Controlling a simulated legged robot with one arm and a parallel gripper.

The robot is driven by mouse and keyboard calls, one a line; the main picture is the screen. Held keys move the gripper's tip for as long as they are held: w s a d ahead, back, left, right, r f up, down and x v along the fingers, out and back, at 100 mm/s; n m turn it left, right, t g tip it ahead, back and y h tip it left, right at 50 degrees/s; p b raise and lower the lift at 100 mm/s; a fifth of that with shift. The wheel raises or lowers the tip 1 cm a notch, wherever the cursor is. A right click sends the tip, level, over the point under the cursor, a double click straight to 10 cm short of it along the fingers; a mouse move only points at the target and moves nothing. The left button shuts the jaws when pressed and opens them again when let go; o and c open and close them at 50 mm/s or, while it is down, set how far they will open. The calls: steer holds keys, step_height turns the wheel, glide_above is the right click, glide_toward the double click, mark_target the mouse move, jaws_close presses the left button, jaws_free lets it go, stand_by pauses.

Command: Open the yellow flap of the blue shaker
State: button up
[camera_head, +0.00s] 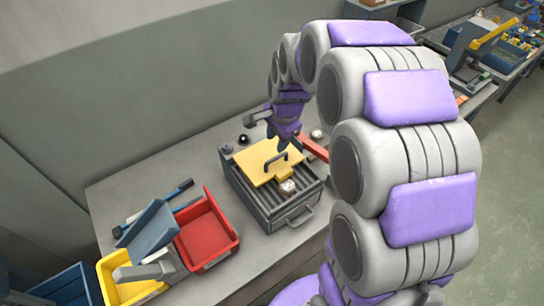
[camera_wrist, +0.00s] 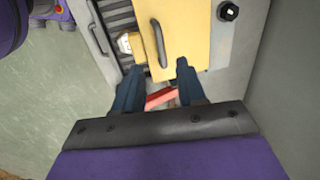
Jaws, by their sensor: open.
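A yellow flap (camera_head: 262,160) with a dark arched handle (camera_head: 277,160) lies over the back part of a box-shaped machine (camera_head: 305,190) with a slatted top. The machine looks grey rather than blue. In the wrist view the flap (camera_wrist: 205,30) and its handle (camera_wrist: 160,45) show just ahead of my fingers. My gripper (camera_head: 285,138) is above the flap's far side, near the handle. In the wrist view my gripper (camera_wrist: 157,72) is open, its two dark blue fingers apart with nothing held. I cannot tell whether a finger touches the flap.
A small whitish piece (camera_head: 288,187) sits at the flap's front edge. A red bin (camera_head: 207,235) and a yellow bin (camera_head: 112,275) stand left. A blue machine with a yellow arm (camera_head: 490,38) stands far right. A wall rises behind.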

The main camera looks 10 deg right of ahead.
mark_target(273, 159)
steer(key=f, duration=0.3)
steer(key=w+f, duration=0.1)
steer(key=f, duration=0.2)
steer(key=f+b, duration=0.1)
steer(key=f, duration=0.3)
steer(key=shift+w+a, duration=0.3)
steer(key=shift+w, duration=0.1)
steer(key=shift+c, duration=0.3)
jaws_close()
